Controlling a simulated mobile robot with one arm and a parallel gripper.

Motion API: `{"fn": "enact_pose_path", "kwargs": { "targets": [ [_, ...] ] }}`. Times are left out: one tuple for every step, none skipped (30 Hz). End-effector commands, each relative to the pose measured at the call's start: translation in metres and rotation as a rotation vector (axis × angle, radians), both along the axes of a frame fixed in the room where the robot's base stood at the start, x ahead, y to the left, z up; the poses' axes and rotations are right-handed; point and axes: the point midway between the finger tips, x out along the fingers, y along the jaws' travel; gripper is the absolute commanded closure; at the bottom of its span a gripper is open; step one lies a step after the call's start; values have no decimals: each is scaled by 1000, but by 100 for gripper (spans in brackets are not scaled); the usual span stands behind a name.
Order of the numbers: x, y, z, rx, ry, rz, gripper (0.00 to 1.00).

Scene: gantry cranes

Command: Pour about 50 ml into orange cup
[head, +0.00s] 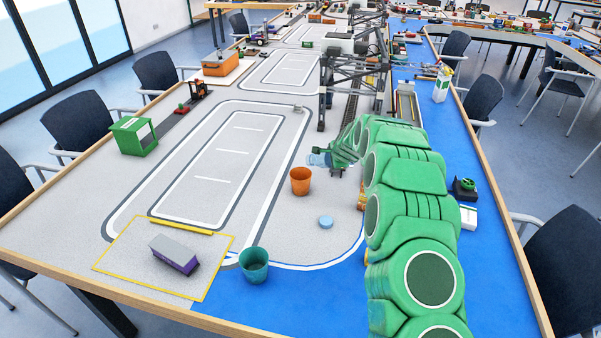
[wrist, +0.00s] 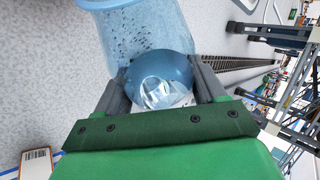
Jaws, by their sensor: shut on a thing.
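The orange cup (head: 300,182) stands upright on the grey mat in the middle of the table. My gripper (head: 341,158) is behind and to the right of it, shut on a clear blue bottle (head: 318,159). The bottle looks tipped well over, its visible end pointing left, above and behind the cup in the head view. In the wrist view the bottle (wrist: 140,32) sits between both fingers of my gripper (wrist: 162,85), with droplets or bubbles inside. The orange cup is not in the wrist view. I cannot see any stream or the liquid level in the cup.
A teal cup (head: 254,266) stands at the front, and a light blue cap-like disc (head: 326,222) lies between it and my arm. A purple-grey block (head: 174,254) lies in the yellow square. A gantry crane (head: 350,75) stands behind my gripper. The mat left of the orange cup is clear.

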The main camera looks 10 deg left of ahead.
Motion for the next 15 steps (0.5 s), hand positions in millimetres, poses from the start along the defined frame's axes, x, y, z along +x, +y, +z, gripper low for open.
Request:
{"fn": "enact_pose_path", "kwargs": {
  "targets": [
    [1,0,0,9,7,1,69],
    [1,0,1,20,15,0,69],
    [1,0,2,36,26,-2,69],
    [1,1,3,47,34,-1,69],
    [1,1,3,57,42,-1,69],
    [1,1,4,73,56,1,69],
    [0,1,3,84,67,0,69],
    [0,1,3,94,76,-1,69],
    [0,1,3,109,89,-3,69],
    [0,2,4,120,99,-2,69],
    [-1,2,4,131,109,0,69],
    [-2,3,5,146,123,0,69],
    [-2,4,6,157,130,0,69],
    [-2,4,7,168,139,-1,69],
    [-2,4,9,183,150,0,69]
  ]
}}
